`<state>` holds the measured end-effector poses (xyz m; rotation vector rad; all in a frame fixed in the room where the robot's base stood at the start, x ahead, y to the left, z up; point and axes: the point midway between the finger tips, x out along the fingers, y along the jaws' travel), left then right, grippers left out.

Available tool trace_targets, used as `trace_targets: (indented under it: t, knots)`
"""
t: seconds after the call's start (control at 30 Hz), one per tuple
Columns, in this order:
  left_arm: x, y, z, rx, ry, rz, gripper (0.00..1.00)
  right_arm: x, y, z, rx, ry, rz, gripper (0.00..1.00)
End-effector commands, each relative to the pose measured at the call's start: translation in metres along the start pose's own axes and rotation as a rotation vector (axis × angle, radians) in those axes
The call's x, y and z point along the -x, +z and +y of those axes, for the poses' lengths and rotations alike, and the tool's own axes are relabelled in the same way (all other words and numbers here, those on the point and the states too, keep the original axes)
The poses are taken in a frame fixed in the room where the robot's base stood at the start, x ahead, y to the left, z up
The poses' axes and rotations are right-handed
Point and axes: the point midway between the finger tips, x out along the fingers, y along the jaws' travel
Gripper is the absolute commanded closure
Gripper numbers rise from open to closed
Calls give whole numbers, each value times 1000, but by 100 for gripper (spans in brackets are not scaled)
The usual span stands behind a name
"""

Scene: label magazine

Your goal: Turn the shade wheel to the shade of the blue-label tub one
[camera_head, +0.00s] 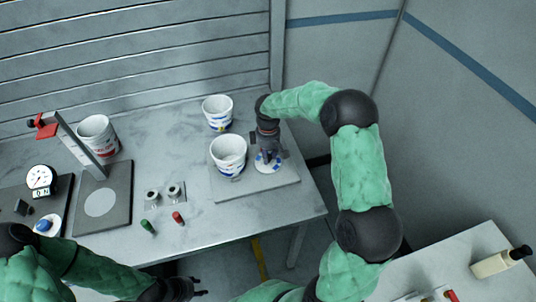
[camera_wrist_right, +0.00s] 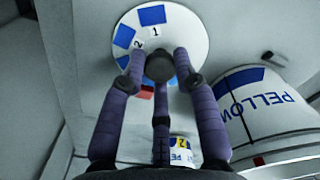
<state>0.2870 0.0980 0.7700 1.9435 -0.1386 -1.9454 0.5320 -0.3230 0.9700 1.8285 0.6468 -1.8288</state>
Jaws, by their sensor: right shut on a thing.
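The shade wheel (camera_head: 262,167) is a white disc on a grey board. In the right wrist view the wheel (camera_wrist_right: 190,22) shows blue patches, the figures 1 and 2 and a red patch near the bottom. My right gripper (camera_head: 267,154) is shut on its dark central knob (camera_wrist_right: 160,66). A white tub with a blue label (camera_head: 228,155) stands upright left of the wheel; blue lettering and a blue patch show on the tub (camera_wrist_right: 262,110) in the wrist view. My left gripper (camera_head: 198,287) looks open and empty at the bottom edge, off the table.
Another tub (camera_head: 217,112) with a yellow patch stands behind. A red-lettered tub (camera_head: 97,135) stands at left behind a red-headed stand (camera_head: 78,143). A dial (camera_head: 41,180), two small jars (camera_head: 174,193) and green (camera_head: 147,227) and red (camera_head: 178,218) pieces lie at left and front.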

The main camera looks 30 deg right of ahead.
Motion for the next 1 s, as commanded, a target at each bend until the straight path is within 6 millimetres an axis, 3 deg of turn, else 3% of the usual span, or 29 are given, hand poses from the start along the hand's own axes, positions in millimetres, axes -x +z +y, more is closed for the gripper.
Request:
trace_targets:
  t: [0.3,0.33,0.4,0.77,1.0]
  knots:
    - [0,0,0,0,0,0,60,1,0,0,0,2,2,100]
    - [0,0,0,0,0,0,60,1,0,0,0,2,2,64]
    - [0,0,0,0,0,0,60,0,0,0,0,1,1,46]
    - [0,0,0,0,0,0,60,2,0,0,0,1,1,46]
    - [0,0,0,0,0,0,60,31,-1,1,1,4,3,46]
